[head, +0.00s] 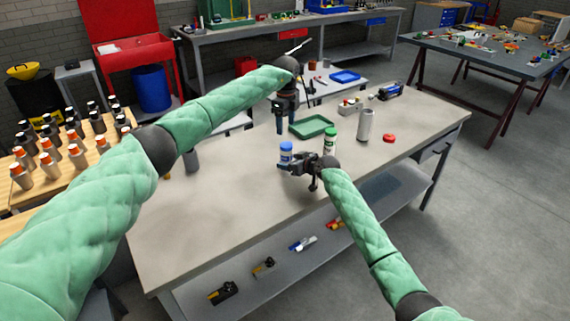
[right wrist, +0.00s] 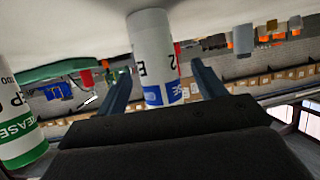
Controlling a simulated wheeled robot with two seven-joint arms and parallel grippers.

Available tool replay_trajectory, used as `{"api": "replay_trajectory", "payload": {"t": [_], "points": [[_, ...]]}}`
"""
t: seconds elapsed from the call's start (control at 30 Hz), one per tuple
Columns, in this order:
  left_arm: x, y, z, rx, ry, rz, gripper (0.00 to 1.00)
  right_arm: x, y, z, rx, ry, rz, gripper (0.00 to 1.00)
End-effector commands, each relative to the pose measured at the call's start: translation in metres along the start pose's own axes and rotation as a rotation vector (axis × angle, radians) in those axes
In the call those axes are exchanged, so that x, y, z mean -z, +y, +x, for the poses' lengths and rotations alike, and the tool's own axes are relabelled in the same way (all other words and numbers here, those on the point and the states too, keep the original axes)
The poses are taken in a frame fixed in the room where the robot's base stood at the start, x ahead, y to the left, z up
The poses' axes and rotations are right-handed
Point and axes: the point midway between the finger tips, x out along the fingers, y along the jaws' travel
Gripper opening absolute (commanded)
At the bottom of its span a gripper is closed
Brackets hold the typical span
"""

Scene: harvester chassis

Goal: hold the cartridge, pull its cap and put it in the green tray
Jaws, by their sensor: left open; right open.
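A white cartridge with a blue cap (head: 286,150) stands upright on the table. My right gripper (head: 292,168) is open at it. In the right wrist view, upside down, the white cartridge (right wrist: 153,50) stands between the two open fingers (right wrist: 160,88); I cannot tell whether they touch it. A similar cartridge with a green cap (head: 329,141) stands just right of it in the head view, and shows at the left edge of the right wrist view (right wrist: 18,125). My left gripper (head: 285,126) is open and empty, pointing down beside the green tray (head: 312,126), which looks empty.
A grey cylinder (head: 366,125) and a red cap-like piece (head: 389,138) stand right of the cartridges. A small bin (head: 350,105) and a blue-black tool (head: 389,91) lie at the far right. The table's front left is clear.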

Motion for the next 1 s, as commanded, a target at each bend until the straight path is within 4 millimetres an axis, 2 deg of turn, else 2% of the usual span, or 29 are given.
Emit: {"api": "replay_trajectory", "payload": {"t": [0.1, 0.23, 0.63, 0.97, 1.0], "points": [[0.001, 0.0, 0.001, 0.0, 0.0, 0.001, 0.62, 0.0, 0.0, 0.015, 0.0, 0.0, 0.001, 0.69], [0.0, 0.0, 0.0, 0.0, 0.0, 0.001, 0.62, -0.001, 0.0, 0.026, -0.001, -0.002, 0.0, 0.69], [0.0, 0.0, 0.0, 0.0, 0.001, 0.001, 0.62, -0.001, 0.0, 0.031, -0.001, -0.001, -0.001, 0.69], [0.0, 0.0, 0.0, 0.0, 0.001, 0.001, 0.62, -0.001, 0.0, 0.031, -0.001, -0.001, -0.001, 0.05], [0.0, 0.0, 0.0, 0.001, 0.0, 0.001, 0.68, -0.001, 0.0, 0.031, -0.001, 0.0, -0.001, 0.03]]}}
